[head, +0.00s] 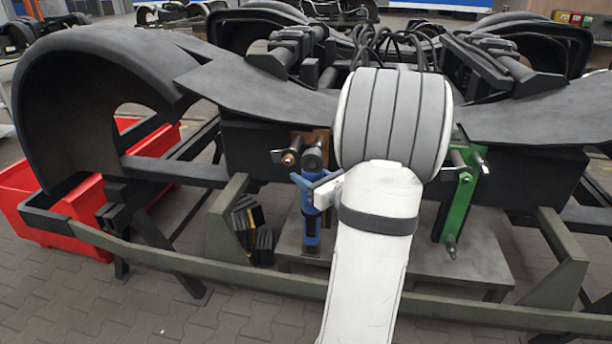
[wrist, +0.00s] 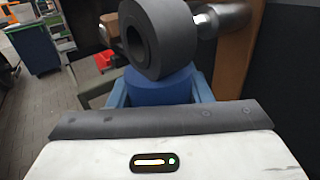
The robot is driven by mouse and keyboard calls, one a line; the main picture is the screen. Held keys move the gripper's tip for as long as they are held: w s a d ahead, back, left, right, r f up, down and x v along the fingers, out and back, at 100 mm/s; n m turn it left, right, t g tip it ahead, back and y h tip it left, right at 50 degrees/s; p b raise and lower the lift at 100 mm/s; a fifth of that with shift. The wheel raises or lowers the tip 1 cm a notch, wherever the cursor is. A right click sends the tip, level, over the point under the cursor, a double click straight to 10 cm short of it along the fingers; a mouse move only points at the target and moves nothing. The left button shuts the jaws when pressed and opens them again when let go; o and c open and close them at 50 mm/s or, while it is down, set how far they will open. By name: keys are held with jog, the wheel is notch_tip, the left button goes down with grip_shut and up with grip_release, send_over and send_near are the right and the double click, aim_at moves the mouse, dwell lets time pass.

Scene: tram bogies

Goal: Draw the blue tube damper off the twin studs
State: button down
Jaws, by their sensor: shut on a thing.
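The blue tube damper (head: 311,228) stands about upright at the left of the bogie's middle in the head view. Its thick dark upper eye (wrist: 160,38) fills the top middle of the wrist view, with an open bore facing left. A shiny stud (wrist: 228,18) runs from the brown bracket (wrist: 238,55) behind the eye. I cannot tell whether the stud is inside the bore. My gripper (head: 313,190) is shut on the blue body below the eye, a jaw on either side. The damper's lower end and its stud are unclear.
A copper-tipped pin with a handle (head: 290,158) sticks out left of the eye. A green bracket (head: 460,205) with studs stands right of my arm. An olive rail (head: 200,262) crosses in front. A red bin (head: 85,210) is at the left. Dark stacked plates (head: 262,240) stand near the damper.

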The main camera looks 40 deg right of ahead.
jog(key=shift+s+a+r, duration=0.15)
jog(key=shift+a, duration=0.05)
dwell(0.3)
jog(key=shift+s+a+b, duration=0.3)
jog(key=shift+s+a, duration=1)
jog(key=shift+a, duration=0.2)
jog(key=shift+s+a, duration=1.3)
jog(key=shift+a, duration=0.2)
